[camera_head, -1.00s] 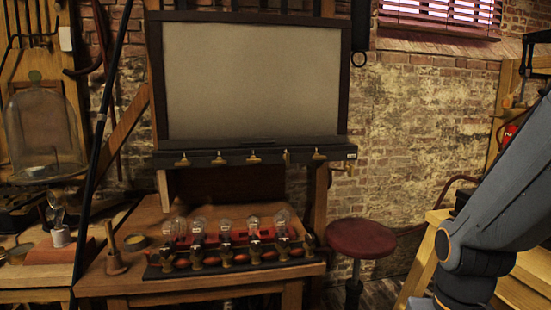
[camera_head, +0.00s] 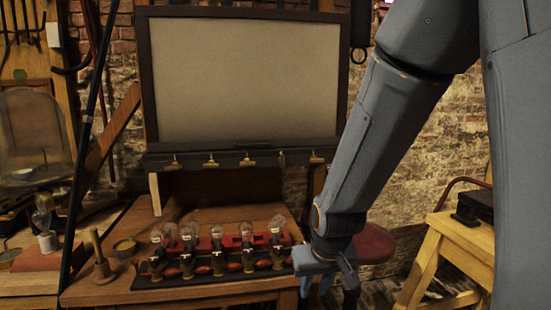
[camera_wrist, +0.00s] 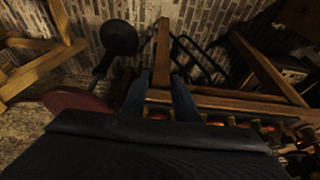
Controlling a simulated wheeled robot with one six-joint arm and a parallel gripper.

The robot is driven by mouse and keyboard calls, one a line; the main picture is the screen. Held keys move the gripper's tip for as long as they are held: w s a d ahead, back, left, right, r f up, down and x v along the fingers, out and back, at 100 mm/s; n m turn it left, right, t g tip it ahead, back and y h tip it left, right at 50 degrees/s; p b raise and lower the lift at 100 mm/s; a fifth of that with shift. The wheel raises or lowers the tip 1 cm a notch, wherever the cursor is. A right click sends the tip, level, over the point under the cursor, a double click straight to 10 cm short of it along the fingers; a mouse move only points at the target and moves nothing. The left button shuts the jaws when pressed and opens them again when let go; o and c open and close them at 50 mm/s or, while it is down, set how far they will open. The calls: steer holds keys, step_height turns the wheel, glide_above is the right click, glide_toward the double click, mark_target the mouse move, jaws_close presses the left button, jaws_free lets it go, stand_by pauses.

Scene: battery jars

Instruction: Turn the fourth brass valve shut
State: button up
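A row of several brass valves runs along the dark rail under the pale board in the head view. The fourth brass valve (camera_head: 282,158) from the left has an upright handle, while the others, such as the third (camera_head: 249,160) and the last (camera_head: 317,157), have handles lying crosswise. My gripper (camera_head: 316,286) is low at the right front corner of the bench, well below the valves and pointing down. In the wrist view its two blue fingers (camera_wrist: 160,80) stand apart with nothing between them. The valves cannot be made out in the wrist view.
Glass bulbs (camera_head: 189,232) on brass fittings stand in a row on the wooden bench (camera_head: 190,292), just left of my gripper. A red stool (camera_head: 376,245) is behind my forearm. A yellow wooden stand (camera_head: 462,235) is at right. A glass dome (camera_head: 30,135) is at left.

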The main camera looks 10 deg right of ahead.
steer(key=w+r+t+p, duration=0.2)
steer(key=w+r+t, duration=0.15)
steer(key=w, duration=0.45)
steer(key=w+r+t+p, duration=0.1)
steer(key=w+r+t, duration=0.25)
steer(key=w, duration=0.45)
steer(key=t+p, duration=0.4)
steer(key=t, duration=0.3)
glide_toward(284, 161)
steer(key=w, duration=0.2)
steer(key=w+p, duration=0.2)
steer(key=w, duration=0.5)
jaws_close()
